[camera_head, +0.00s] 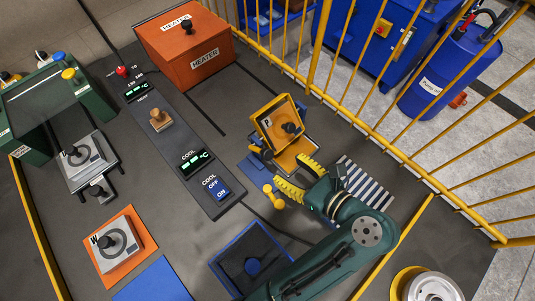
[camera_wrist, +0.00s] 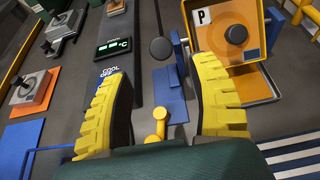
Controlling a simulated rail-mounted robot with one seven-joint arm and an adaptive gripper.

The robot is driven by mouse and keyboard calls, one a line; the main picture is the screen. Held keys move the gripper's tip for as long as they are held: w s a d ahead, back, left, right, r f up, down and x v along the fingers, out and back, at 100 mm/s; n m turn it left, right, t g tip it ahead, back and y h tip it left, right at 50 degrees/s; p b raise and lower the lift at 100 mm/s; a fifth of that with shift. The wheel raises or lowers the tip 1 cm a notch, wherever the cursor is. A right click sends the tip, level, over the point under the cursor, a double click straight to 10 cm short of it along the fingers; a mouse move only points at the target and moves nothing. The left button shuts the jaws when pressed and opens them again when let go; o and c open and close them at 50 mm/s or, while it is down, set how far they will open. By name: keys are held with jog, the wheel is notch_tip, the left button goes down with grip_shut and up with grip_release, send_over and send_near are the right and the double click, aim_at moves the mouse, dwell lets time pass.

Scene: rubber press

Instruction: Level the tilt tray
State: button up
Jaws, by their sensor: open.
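The tilt tray (camera_head: 262,117) is a yellow-rimmed tray with an orange face, right of centre in the head view; it stands steeply tilted above an orange lower part (camera_head: 296,155). A plate marked P with a dark knob (camera_head: 289,127) sits on it. The tray also shows at the upper right of the wrist view (camera_wrist: 275,45). A black ball knob (camera_wrist: 161,49) stands on a rod beside it. My gripper (camera_head: 297,178) is open and empty just in front of the tray. In the wrist view its yellow fingers (camera_wrist: 165,80) are wide apart, with the black ball between and beyond them.
A yellow double-knobbed piece (camera_head: 272,194) is close to my gripper. A cooling panel (camera_head: 197,158) lies left, with an orange heater box (camera_head: 186,50) behind. A yellow fence (camera_head: 375,135) runs along the right. A blue-rimmed tray (camera_head: 220,265) is in front.

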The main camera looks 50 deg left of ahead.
aim_at(269, 155)
jog(key=b+x, duration=0.2)
jog(key=x, duration=0.7)
jog(key=shift+w, duration=0.1)
grip_shut()
